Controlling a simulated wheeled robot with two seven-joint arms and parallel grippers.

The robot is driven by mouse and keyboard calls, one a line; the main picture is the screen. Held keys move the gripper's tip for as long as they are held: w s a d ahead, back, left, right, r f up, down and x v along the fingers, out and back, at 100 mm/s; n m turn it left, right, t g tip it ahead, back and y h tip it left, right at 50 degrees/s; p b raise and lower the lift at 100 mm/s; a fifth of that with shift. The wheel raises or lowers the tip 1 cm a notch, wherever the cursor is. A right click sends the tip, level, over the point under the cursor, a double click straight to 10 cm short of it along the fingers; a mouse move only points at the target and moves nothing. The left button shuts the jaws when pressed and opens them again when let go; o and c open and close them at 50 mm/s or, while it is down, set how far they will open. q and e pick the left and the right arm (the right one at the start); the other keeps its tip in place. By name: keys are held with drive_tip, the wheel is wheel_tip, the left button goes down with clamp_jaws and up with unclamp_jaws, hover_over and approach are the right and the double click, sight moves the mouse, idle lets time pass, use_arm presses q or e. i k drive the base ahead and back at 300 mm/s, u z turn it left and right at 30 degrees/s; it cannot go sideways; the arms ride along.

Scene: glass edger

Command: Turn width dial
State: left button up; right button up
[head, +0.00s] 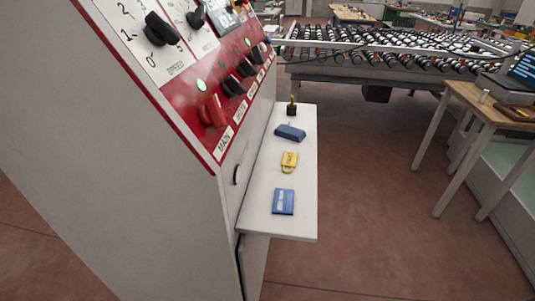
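The control panel (150,62) of a white machine fills the upper left of the head view, seen at a steep angle. A large black dial (160,30) labelled SPEED has a scale whose 0, 1 and 2 show. A second black dial (196,16) is right of it on its own white plate, partly cut off by the top edge. Its label is too small to read, so I cannot tell whether it is the width dial. Neither of my grippers is in view.
The panel's red strip carries a red MAIN switch (213,111), several black switches (233,88) and a lit green lamp (201,85). A white shelf (255,215) below holds a yellow lock-like item (289,161) and blue items. A roller conveyor (380,50) stands behind.

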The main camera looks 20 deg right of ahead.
sight(196, 20)
drive_tip(key=u, duration=1.8)
drive_tip(key=k, duration=1.5)
drive_tip(key=z, duration=2.1)
drive_tip(key=i, duration=0.5)
